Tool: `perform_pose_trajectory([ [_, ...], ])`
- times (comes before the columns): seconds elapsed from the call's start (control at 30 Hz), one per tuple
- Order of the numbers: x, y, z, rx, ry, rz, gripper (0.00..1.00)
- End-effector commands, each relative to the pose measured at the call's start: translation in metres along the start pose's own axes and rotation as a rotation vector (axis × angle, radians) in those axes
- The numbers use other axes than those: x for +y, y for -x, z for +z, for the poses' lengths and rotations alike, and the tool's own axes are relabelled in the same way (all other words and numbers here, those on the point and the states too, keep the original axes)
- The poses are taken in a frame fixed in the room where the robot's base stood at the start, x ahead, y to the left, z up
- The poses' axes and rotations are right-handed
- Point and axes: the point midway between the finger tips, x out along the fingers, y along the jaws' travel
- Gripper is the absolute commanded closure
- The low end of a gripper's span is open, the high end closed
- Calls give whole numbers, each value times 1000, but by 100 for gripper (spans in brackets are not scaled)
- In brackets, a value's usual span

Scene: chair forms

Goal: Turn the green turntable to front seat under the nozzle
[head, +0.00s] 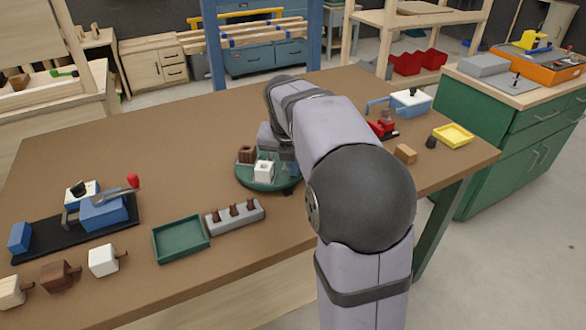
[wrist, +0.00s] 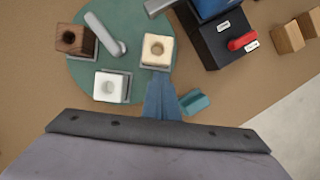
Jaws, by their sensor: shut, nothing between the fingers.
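The green turntable (wrist: 130,75) fills the upper left of the wrist view and shows partly behind my arm in the head view (head: 262,186). It bears a dark brown block (wrist: 72,40), a white block (wrist: 111,87) and a cream block (wrist: 157,51), each with a round hole on top. A grey bar (wrist: 152,6) juts from a blue body (wrist: 212,8) at the top; I cannot tell if it is the nozzle. My gripper (wrist: 161,80) is shut and empty, its blue fingertips just below the cream block. Contact cannot be told. A teal block (wrist: 196,102) lies right of the fingers.
A black box with a red switch (wrist: 242,41) stands right of the turntable. In the head view, a grey peg rack (head: 235,217) and a green tray (head: 181,239) sit to the left. A tan block (head: 405,154) and yellow tray (head: 453,135) lie right.

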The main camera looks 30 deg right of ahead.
Motion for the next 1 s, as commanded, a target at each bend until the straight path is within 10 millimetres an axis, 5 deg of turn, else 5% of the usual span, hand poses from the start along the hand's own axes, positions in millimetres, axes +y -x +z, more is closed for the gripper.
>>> perform_pose_trajectory([
  [1.0,-4,-1,5,0,0,0,100],
])
